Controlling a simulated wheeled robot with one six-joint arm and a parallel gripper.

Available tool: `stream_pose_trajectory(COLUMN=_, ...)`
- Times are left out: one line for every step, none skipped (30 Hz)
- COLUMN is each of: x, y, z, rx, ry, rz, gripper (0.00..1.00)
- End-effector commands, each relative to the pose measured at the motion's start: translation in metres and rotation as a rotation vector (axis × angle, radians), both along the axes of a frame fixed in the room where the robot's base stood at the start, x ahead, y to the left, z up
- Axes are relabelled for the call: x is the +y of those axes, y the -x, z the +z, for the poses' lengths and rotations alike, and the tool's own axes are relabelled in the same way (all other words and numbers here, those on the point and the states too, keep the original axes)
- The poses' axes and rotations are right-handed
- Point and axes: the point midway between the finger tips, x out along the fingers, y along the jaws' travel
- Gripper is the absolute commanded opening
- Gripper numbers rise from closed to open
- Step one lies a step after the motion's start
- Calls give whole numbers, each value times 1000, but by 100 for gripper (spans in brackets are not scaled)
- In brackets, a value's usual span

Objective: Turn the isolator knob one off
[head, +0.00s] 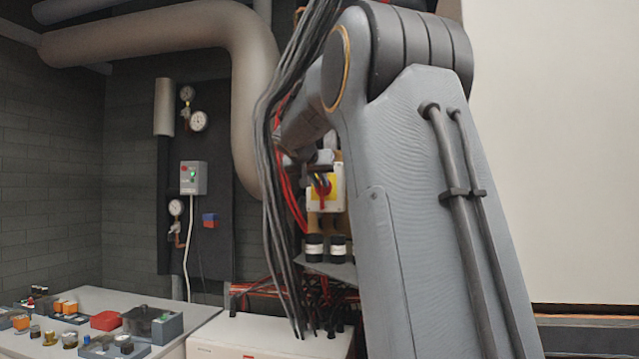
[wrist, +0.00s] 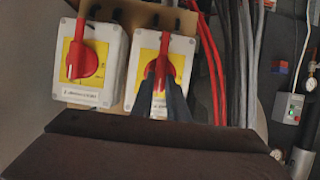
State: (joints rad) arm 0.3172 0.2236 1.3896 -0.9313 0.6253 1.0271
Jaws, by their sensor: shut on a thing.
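Two isolator boxes with yellow plates show side by side in the wrist view. The left box carries a round red knob (wrist: 82,60) with its grip about upright. The right box carries another red knob (wrist: 164,58), also with its grip about upright. My gripper (wrist: 160,82) has its dark fingers around the lower part of the right knob and is shut on it. The fingers hide part of that knob. The box labels are too small to read. In the head view one isolator box (head: 338,190) shows beside my arm, its red knob partly hidden by my gripper (head: 321,180).
Red and grey cables (wrist: 232,60) run just right of the boxes in the wrist view. In the head view, cables (head: 275,130) hang left of my arm, near a thick pipe (head: 215,40). A bench (head: 190,318) with small parts stands at lower left.

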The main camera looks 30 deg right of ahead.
Motion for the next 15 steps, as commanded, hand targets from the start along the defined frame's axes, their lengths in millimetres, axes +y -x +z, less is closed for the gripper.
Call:
stream_pose_trajectory(x=1, y=-1, z=0, rx=8, ry=10, rz=1, gripper=0)
stream_pose_trajectory(x=1, y=-1, z=-1, rx=16, ry=17, rz=0, gripper=0)
stream_pose_trajectory(x=1, y=-2, z=-1, rx=29, ry=29, rz=1, gripper=0)
stream_pose_trajectory(x=2, y=-2, z=-1, rx=40, ry=39, rz=2, gripper=0)
stream_pose_trajectory(x=2, y=-3, z=-1, rx=52, ry=50, rz=1, gripper=0)
stream_pose_trajectory(x=2, y=-3, z=-1, rx=69, ry=67, rz=1, gripper=0)
stream_pose_trajectory(x=3, y=-4, z=-2, rx=85, ry=80, rz=1, gripper=0)
stream_pose_trajectory(x=3, y=-4, z=-2, rx=101, ry=94, rz=0, gripper=0)
stream_pose_trajectory(x=3, y=-5, z=-2, rx=124, ry=115, rz=1, gripper=0)
stream_pose_trajectory(x=3, y=-5, z=-3, rx=143, ry=132, rz=0, gripper=0)
stream_pose_trajectory(x=4, y=-6, z=-3, rx=162, ry=150, rz=1, gripper=0)
stream_pose_trajectory(x=4, y=-6, z=-4, rx=189, ry=173, rz=0, gripper=0)
stream_pose_trajectory(x=5, y=-7, z=-4, rx=210, ry=192, rz=1, gripper=0)
stream_pose_trajectory(x=5, y=-7, z=-4, rx=232, ry=211, rz=0, gripper=0)
stream_pose_trajectory(x=6, y=-8, z=-4, rx=261, ry=237, rz=1, gripper=0)
